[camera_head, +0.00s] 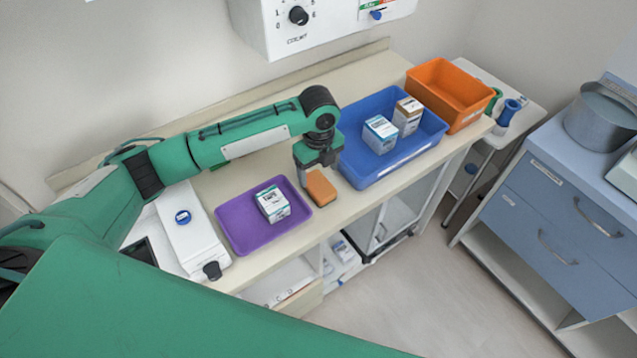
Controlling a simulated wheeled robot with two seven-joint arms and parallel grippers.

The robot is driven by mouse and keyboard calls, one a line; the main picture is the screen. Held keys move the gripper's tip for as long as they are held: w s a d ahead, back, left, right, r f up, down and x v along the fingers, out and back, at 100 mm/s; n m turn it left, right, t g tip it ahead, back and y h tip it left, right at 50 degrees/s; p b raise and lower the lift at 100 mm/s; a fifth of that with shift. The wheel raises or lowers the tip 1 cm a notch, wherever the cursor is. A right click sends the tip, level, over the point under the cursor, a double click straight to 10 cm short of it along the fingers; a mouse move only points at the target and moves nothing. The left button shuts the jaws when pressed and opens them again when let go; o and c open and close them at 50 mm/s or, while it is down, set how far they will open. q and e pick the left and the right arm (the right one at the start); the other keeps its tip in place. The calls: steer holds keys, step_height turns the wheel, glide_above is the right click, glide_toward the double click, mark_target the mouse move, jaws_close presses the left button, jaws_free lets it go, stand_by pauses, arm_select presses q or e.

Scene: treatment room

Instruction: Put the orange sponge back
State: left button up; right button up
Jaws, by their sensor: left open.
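The orange sponge (321,188) is a small block with a darker side. It is near the counter's front edge, between the purple tray (236,225) and the blue bin (365,172). My left gripper (310,170) points down right at the sponge, and its jaws are open. I cannot tell whether its fingers touch the sponge, as the gripper body hides part of them. My right gripper is not in view; a green arm link of mine fills the bottom.
The purple tray holds a white and green box (272,204). The blue bin holds two boxes, one white and blue (380,134), one brown and white (408,116). An empty orange bin (447,88) stands behind it. A white device (188,238) lies left of the tray.

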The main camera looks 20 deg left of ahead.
mark_target(318, 184)
arm_select(q)
step_height(318, 184, up, 6)
steer(key=shift+f+b, duration=0.1)
steer(key=shift+b, duration=0.4)
